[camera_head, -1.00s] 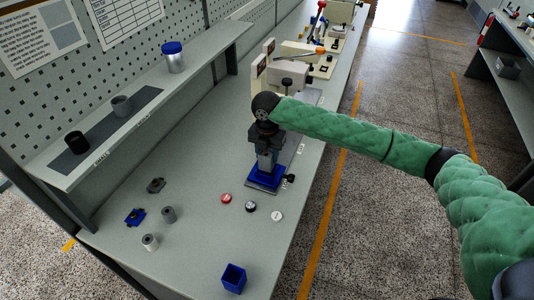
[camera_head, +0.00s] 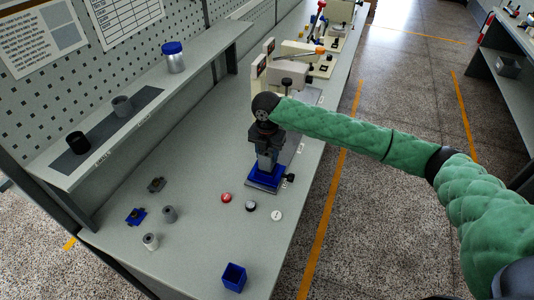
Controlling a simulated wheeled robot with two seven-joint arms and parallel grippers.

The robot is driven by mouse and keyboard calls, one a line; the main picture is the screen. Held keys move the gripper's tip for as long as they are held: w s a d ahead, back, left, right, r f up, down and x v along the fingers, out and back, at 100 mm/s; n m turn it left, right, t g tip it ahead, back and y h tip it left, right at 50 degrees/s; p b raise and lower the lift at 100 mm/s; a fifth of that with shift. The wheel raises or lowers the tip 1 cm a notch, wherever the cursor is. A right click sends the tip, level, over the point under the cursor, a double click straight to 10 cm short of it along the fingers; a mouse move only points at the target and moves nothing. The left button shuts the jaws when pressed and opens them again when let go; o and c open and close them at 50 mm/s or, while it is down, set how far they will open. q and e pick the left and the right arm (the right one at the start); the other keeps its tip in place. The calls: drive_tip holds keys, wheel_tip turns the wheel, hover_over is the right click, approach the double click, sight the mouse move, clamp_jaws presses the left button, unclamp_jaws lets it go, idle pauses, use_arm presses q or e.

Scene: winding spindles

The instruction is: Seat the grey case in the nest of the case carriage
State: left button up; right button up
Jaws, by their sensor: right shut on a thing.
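My right gripper (camera_head: 267,163) points down over the blue case carriage (camera_head: 262,181), which has a black knob on its right side. The gripper is shut on a small grey piece, which I take to be the grey case; it is mostly hidden between the fingers. The fingers and the piece sit low at the middle of the carriage, over the nest. Whether the case is down in the nest or just above it, I cannot tell. My left gripper is not in view.
Red, black and white buttons (camera_head: 250,206) lie in front of the carriage. A blue open box (camera_head: 233,277) stands near the front edge. Grey cylinders (camera_head: 169,214) and small blocks (camera_head: 155,185) stand at left. Machines (camera_head: 300,62) stand behind; a shelf (camera_head: 140,110) runs along the left.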

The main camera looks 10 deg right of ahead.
drive_tip(key=shift+f, duration=1.45)
idle(1.6)
drive_tip(key=o, duration=1)
drive_tip(key=shift+o, duration=0.2)
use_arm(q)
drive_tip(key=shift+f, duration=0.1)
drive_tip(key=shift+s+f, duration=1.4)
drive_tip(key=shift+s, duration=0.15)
use_arm(e)
drive_tip(key=shift+r, duration=0.2)
drive_tip(key=shift+r+b, duration=0.6)
drive_tip(key=shift+r, duration=0.2)
wheel_tip(320, 180, up, 4)
drive_tip(key=shift+r+b, duration=0.2)
drive_tip(key=shift+b, duration=0.65)
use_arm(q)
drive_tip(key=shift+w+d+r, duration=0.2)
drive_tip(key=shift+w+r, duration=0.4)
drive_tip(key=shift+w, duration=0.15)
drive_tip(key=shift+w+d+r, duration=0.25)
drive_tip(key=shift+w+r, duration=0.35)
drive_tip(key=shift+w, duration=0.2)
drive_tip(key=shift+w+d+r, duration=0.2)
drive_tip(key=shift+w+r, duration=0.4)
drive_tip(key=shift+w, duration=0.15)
use_arm(e)
drive_tip(key=shift+r, duration=0.7)
